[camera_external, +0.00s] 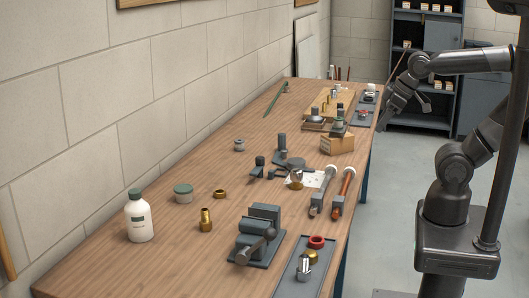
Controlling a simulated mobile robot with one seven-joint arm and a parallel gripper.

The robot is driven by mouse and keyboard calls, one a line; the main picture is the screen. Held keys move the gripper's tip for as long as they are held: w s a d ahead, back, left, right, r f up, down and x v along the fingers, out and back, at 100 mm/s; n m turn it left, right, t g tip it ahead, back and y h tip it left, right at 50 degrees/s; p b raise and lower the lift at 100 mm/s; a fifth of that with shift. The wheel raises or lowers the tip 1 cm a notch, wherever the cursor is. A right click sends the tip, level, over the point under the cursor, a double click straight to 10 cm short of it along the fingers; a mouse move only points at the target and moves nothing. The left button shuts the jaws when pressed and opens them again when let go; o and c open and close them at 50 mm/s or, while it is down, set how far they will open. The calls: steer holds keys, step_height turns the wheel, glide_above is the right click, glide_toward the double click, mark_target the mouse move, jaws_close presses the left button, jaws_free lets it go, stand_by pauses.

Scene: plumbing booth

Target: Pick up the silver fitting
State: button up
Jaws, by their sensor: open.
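A silver fitting (304,269) stands on the dark tray (289,290) at the near right edge of the bench, just in front of a brass fitting (311,257) and a red ring-shaped part (317,242). A small grey-silver piece (239,145) also sits alone near the middle of the bench; I cannot tell whether it is a fitting. My gripper (381,125) points down beside the bench's right edge, far behind the near tray. It is open and appears empty, touching nothing that I can make out. Its fingers are small and dark in this view.
A wooden block (337,144) stands farther back. The left middle of the bench is fairly clear.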

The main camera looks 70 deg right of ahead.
steer(key=shift+c, duration=0.3)
steer(key=w+a+n+y, duration=0.1)
steer(key=w+a+n, duration=0.2)
steer(key=w+a, duration=0.5)
steer(key=n+g+y, duration=0.2)
steer(key=n, duration=0.4)
glide_toward(304, 269)
steer(key=x, duration=0.6)
steer(key=d+x, duration=0.1)
steer(key=x, duration=0.2)
steer(key=shift+w+a+f, duration=0.1)
steer(key=shift+w, duration=0.2)
steer(key=shift+c, duration=0.5)
